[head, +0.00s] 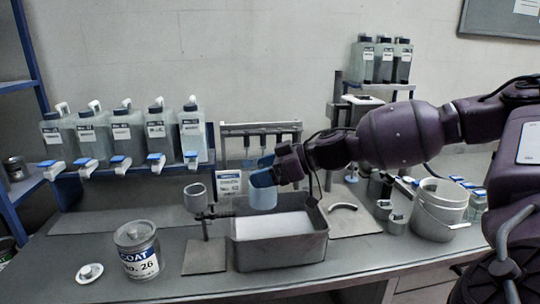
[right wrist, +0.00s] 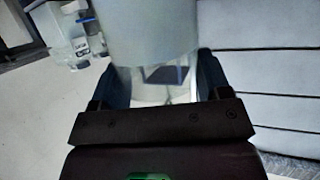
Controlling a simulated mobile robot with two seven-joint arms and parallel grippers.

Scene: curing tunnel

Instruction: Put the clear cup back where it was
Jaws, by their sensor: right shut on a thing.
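My right gripper (head: 264,172) is shut on a clear cup (head: 263,198) with a pale blue tint. The cup is upright or nearly so, above the back left part of a grey basin (head: 280,257). In the right wrist view the pale cup (right wrist: 150,38) sits between the two dark blue fingers of the gripper (right wrist: 160,80), and its top is cut off by the frame. My left gripper is not in view.
A can labelled COAT (head: 138,250) and a small white lid (head: 89,273) are at the front left. Several jugs with taps (head: 124,134) line the left rack. A rack with rods (head: 260,132) stands behind the basin.

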